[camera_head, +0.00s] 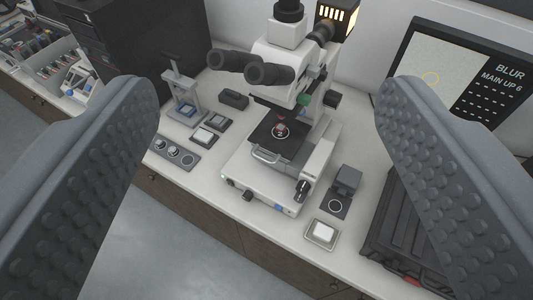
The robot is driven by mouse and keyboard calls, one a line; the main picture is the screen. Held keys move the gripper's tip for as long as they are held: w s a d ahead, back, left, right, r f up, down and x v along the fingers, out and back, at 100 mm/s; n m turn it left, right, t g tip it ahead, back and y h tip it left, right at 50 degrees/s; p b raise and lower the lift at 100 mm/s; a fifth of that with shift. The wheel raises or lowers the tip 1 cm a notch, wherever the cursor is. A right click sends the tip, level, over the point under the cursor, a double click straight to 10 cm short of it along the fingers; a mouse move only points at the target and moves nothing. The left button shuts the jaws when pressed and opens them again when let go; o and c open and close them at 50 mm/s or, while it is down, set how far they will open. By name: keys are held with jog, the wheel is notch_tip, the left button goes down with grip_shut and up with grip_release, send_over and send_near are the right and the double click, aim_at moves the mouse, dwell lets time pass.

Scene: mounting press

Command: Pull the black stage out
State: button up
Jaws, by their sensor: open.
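The black stage (286,141) is a flat dark plate on the white microscope (280,180) in the middle of the view. A small reddish round sample (281,129) sits on the stage in a ringed spot marked 2. A light metal handle (266,155) is at the stage's front left edge. My gripper (265,100) is open and empty. Its two grey studded fingers frame the left and right of the view, apart from the microscope, which stands beyond them.
A press-like stand (183,95) and a plate with several round pieces (174,152) are left of the microscope. A small dark device (346,182) and a square dish (322,233) are at right. A monitor (455,75) reads BLUR. Open floor lies in front.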

jog(key=shift+f, duration=0.1)
jog(key=c, duration=0.4)
jog(key=w+a+f+n+b, duration=0.1)
jog(key=w+f+n+b, duration=0.1)
jog(key=w+f, duration=0.2)
jog(key=w+a+f+n+h+b, duration=0.1)
jog(key=w+f+n+b, duration=0.1)
jog(key=f, duration=0.9)
jog(key=w+f+n+h+b, duration=0.1)
jog(key=w+f+n+b, duration=0.1)
jog(key=w+f+b, duration=0.2)
jog(key=shift+w+a+f+n, duration=0.15)
jog(key=shift+w+f, duration=0.2)
jog(key=shift+f, duration=0.35)
jog(key=shift+w+a+f+n, duration=0.1)
jog(key=shift+w+f, duration=0.3)
jog(key=shift+f, duration=0.35)
jog(key=shift+w+a+f+n, duration=0.15)
jog(key=shift+w+f, duration=0.2)
jog(key=shift+f, duration=0.35)
jog(key=c, duration=0.4)
jog(key=n+b, duration=0.7)
jog(key=n, duration=0.2)
send_near(263, 158)
jog(key=x, duration=0.3)
jog(key=b+x, duration=0.1)
jog(key=x, duration=0.6)
jog(key=shift+f+b, duration=0.4)
